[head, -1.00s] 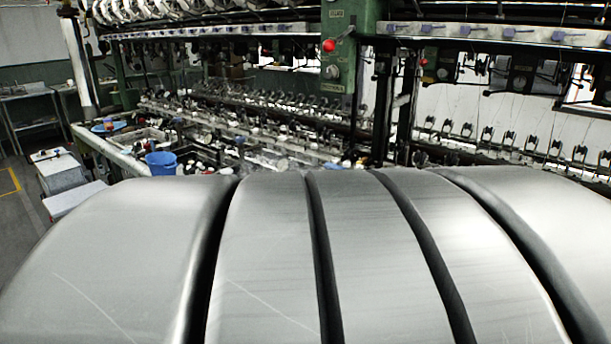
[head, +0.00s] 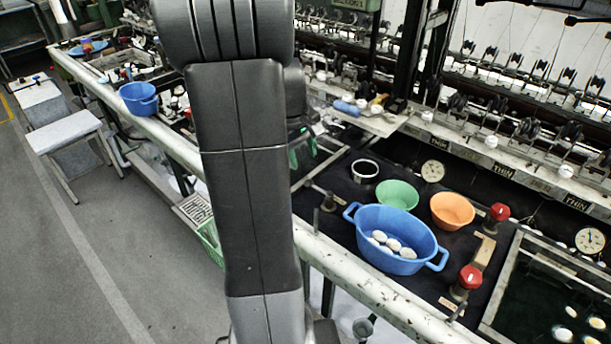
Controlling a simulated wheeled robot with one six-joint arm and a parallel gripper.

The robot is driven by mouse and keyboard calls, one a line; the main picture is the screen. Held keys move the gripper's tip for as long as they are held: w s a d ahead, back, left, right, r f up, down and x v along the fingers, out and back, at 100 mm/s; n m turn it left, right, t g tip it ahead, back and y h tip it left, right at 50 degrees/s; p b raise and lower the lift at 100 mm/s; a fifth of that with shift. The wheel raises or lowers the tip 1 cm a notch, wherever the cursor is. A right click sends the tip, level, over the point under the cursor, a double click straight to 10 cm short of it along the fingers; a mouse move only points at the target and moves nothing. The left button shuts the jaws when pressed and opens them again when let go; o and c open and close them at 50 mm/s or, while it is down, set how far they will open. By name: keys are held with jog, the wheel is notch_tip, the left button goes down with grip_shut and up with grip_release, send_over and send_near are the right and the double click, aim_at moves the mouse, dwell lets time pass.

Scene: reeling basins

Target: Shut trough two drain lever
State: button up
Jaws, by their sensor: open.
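My arm rises through the middle of the head view and hides part of the bench. My gripper (head: 303,149) is just right of the arm, over the far trough (head: 330,158); its green-tipped fingers are apart with nothing seen between them. A small lever (head: 316,221) stands at the front rail, nearer to me than the gripper and apart from it. Another small lever (head: 456,312) is by the rail near the right trough (head: 493,318), which holds dark water and pale cocoons. I cannot tell which lever is trough two's drain lever, or its position.
A blue tub (head: 372,225) with cocoons, a green bowl (head: 397,195), an orange bowl (head: 452,210) and red knobs (head: 498,212) (head: 470,277) crowd the dark worktop. A pale pipe rail (head: 345,267) runs along the front. The floor at left is mostly clear.

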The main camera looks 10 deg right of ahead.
aim_at(308, 181)
jog(key=f, duration=0.3)
jog(key=d+f, duration=0.1)
jog(key=f, duration=0.2)
jog(key=w+f, duration=0.1)
jog(key=f, duration=0.3)
jog(key=shift+d+f, duration=0.1)
jog(key=shift+d, duration=0.3)
grip_shut()
